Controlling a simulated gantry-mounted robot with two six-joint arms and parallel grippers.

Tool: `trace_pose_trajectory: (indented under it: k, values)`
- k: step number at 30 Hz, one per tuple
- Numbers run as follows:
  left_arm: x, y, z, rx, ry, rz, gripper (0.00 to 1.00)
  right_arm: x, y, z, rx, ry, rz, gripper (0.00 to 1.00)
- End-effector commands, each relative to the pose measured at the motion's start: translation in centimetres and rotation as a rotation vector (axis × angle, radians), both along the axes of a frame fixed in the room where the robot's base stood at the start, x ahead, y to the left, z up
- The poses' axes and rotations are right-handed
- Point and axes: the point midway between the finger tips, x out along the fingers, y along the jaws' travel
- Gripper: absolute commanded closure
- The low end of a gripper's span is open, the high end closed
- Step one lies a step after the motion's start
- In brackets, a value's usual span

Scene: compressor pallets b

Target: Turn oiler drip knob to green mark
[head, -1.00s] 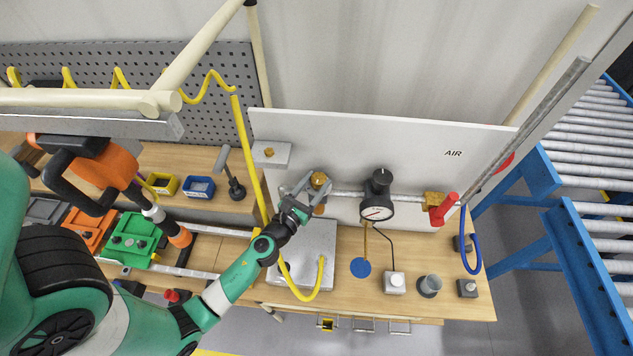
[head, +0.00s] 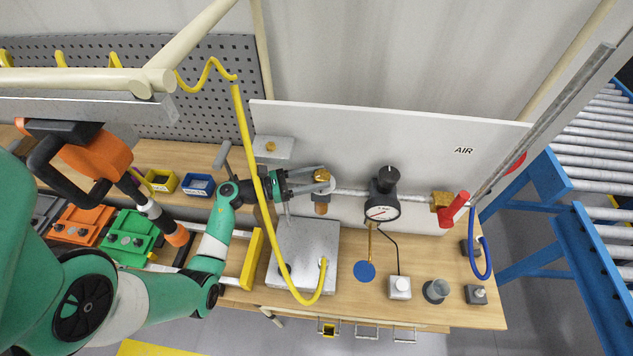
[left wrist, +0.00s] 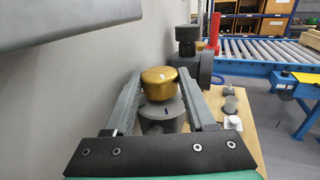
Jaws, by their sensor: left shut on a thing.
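The oiler is mounted on the air line in front of the white panel. Its brass drip knob (left wrist: 159,83) has a small pale mark on top, and a dark mark shows on the grey body (left wrist: 166,109) below it. The knob also shows in the head view (head: 321,175), with the amber bowl (head: 321,207) under it. My left gripper (head: 328,180) reaches in from the left with its fingers on either side of the knob, shut on it. In the left wrist view the fingers (left wrist: 162,86) flank the knob. My right gripper is out of view.
A pressure gauge (head: 382,210) and red valve handle (head: 455,209) sit to the right on the line. A yellow hose (head: 260,170) hangs across by my left arm. A grey plate (head: 303,245) lies below. A blue disc (head: 364,271) is on the bench.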

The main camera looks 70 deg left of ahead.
Motion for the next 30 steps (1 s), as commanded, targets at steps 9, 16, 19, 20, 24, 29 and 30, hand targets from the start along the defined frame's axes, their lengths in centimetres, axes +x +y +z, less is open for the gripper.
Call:
trace_pose_trajectory:
  k: [9,16,19,20,24,29,30]
  values:
    - [0.02,0.11,0.04,0.0,-0.001,-0.043,1.0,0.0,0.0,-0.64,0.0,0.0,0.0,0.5]
    - [0.04,0.08,0.07,0.0,-0.001,-0.044,1.0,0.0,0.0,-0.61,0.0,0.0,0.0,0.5]
    - [0.04,0.08,0.07,0.0,-0.001,-0.044,0.39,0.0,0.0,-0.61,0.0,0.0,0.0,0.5]
    - [0.04,0.07,0.07,0.0,-0.001,-0.044,0.34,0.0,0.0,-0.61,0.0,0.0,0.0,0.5]
    - [0.05,0.06,0.06,0.0,-0.001,-0.043,0.15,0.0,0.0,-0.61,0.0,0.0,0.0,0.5]
    - [0.04,0.08,0.02,0.0,0.0,-0.043,0.15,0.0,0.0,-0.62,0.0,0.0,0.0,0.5]
    - [0.04,0.08,0.02,0.0,0.0,-0.042,0.15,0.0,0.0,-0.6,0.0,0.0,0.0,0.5]
